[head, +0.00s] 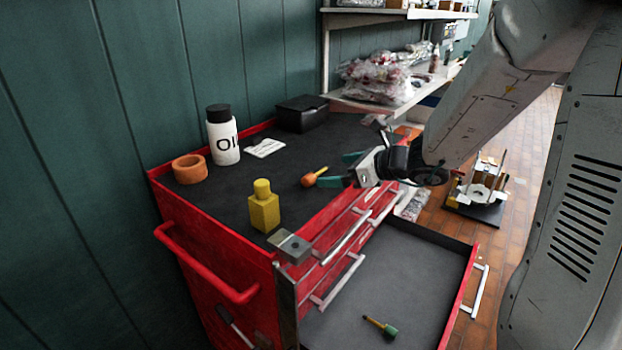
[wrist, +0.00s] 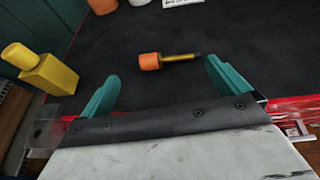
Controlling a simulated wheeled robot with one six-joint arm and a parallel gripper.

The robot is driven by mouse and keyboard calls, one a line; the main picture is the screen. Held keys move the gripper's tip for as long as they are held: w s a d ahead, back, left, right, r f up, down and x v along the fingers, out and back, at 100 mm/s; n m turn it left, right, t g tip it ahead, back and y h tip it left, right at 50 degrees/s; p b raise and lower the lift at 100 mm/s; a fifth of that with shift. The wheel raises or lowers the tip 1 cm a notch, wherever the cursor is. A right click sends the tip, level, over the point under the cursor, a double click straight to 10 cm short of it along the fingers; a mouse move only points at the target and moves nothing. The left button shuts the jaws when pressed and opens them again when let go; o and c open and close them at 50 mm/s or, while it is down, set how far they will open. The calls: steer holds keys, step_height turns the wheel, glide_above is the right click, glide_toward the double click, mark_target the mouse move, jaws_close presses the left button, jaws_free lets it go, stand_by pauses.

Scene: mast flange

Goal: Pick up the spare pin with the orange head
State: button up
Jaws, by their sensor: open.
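The spare pin with the orange head (head: 309,180) lies on its side on the dark top of the red tool cart. In the wrist view the pin (wrist: 168,60) has its orange head to the left and its brass shank with a dark tip to the right. My gripper (head: 337,169) is open with teal fingers, over the cart's near edge. In the wrist view the pin lies ahead of and between the fingers of my gripper (wrist: 162,84), apart from both. Nothing is held.
A yellow block-shaped bottle (head: 264,212) stands left of the pin. An orange ring (head: 190,169), a white oil bottle (head: 223,140), a white card (head: 265,148) and a black box (head: 302,113) sit farther back. An open drawer (head: 400,275) holds a green-headed pin (head: 381,326).

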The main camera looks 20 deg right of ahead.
mark_target(318, 173)
steer(key=shift+w+d+f+m, duration=0.25)
steer(key=shift+w+f+m, duration=0.3)
steer(key=shift+w, duration=0.25)
steer(key=x, duration=0.6)
steer(key=shift+w+a+f, duration=0.1)
steer(key=shift+w+a, duration=0.15)
steer(key=shift+w, duration=0.05)
steer(key=c, duration=0.7)
